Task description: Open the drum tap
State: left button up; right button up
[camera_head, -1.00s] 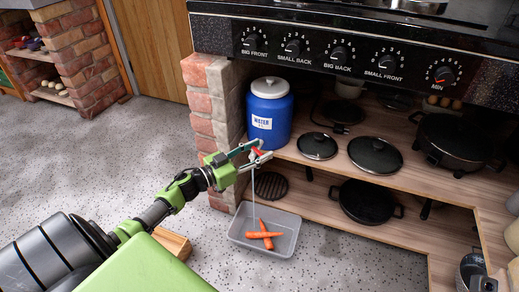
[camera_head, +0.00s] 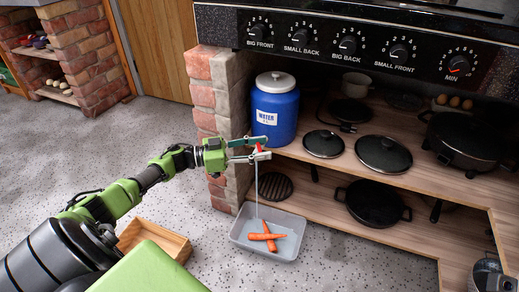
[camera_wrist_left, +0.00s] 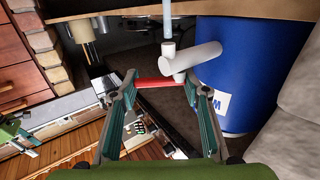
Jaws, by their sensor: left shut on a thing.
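The blue water drum (camera_head: 275,112) with a white lid stands at the left end of the upper wooden shelf, beside the brick pillar. Its white tap (camera_wrist_left: 195,60) shows in the left wrist view. A thin stream of water (camera_head: 257,190) runs from the tap down into a grey tub (camera_head: 236,235). Part of the tap is hidden by the fingers in the head view. My right gripper is not in view.
The tub on the floor holds orange carrots (camera_head: 264,237). Lidded pans (camera_head: 384,155) stand on the shelf right of the drum. The brick pillar (camera_head: 216,110) is close behind my left gripper. A wooden box (camera_head: 160,238) lies on the floor near my arm.

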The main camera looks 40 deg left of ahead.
pick_arm(q)
jog(key=o, duration=1.1)
jog(key=v, duration=1.2)
jog(key=shift+d, duration=0.15)
